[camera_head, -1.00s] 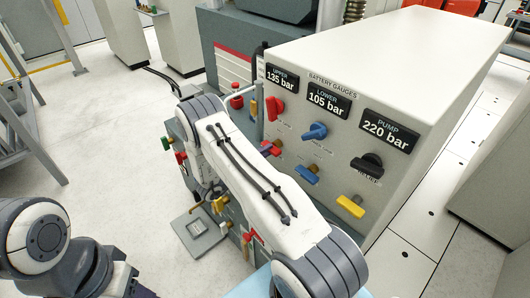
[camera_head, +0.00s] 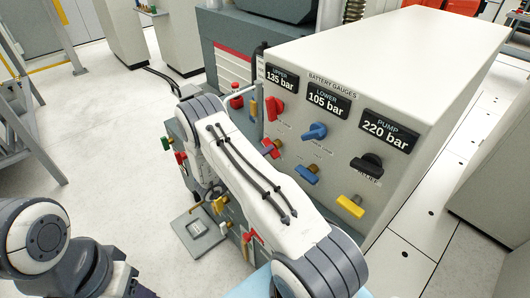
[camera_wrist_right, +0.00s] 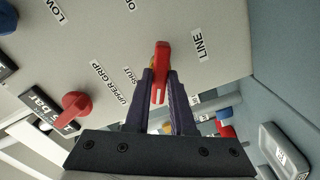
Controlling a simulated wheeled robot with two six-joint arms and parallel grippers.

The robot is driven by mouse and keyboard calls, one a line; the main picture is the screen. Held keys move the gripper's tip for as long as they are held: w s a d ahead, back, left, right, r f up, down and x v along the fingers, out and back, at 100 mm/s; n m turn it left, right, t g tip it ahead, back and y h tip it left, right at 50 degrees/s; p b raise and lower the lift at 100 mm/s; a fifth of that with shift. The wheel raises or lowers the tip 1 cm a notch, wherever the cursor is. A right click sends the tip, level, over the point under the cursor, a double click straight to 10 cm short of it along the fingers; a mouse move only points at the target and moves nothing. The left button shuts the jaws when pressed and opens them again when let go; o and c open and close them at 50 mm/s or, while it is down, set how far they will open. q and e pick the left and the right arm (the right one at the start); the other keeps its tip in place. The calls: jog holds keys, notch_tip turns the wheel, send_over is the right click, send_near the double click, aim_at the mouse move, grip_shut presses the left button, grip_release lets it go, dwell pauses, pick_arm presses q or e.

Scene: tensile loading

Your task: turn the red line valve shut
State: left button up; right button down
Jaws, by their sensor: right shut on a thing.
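The red line valve handle (camera_wrist_right: 161,68) stands between the two dark fingers of my right gripper (camera_wrist_right: 160,78) in the right wrist view, next to the LINE label. The fingers are closed on its sides, and the handle's tip sticks out past them. In the head view a red handle (camera_head: 270,148) shows on the panel below the red upper knob (camera_head: 275,107). My right forearm crosses in front of the panel there and hides most of the gripper. My left arm shows at the lower left of the head view, its fingers out of the picture.
The cream console (camera_head: 440,45) carries gauges reading 135, 105 and 220 bar. Near the held handle are a blue knob (camera_head: 315,131), a blue handle (camera_head: 307,174), a black knob (camera_head: 367,164) and a yellow handle (camera_head: 350,206). Open floor (camera_head: 110,140) lies left.

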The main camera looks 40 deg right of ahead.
jog(key=m+b, duration=0.1)
jog(key=m, duration=1)
jog(key=shift+f+m+b, duration=0.1)
jog(key=shift+m+b, duration=0.2)
jog(key=shift+b, duration=0.05)
dwell(0.4)
jog(key=c, duration=0.8)
grip_release()
jog(key=shift+o, duration=0.2)
jog(key=a, duration=1)
jog(key=shift+s+a, duration=0.3)
jog(key=shift+s, duration=0.15)
jog(key=shift+w, duration=0.1)
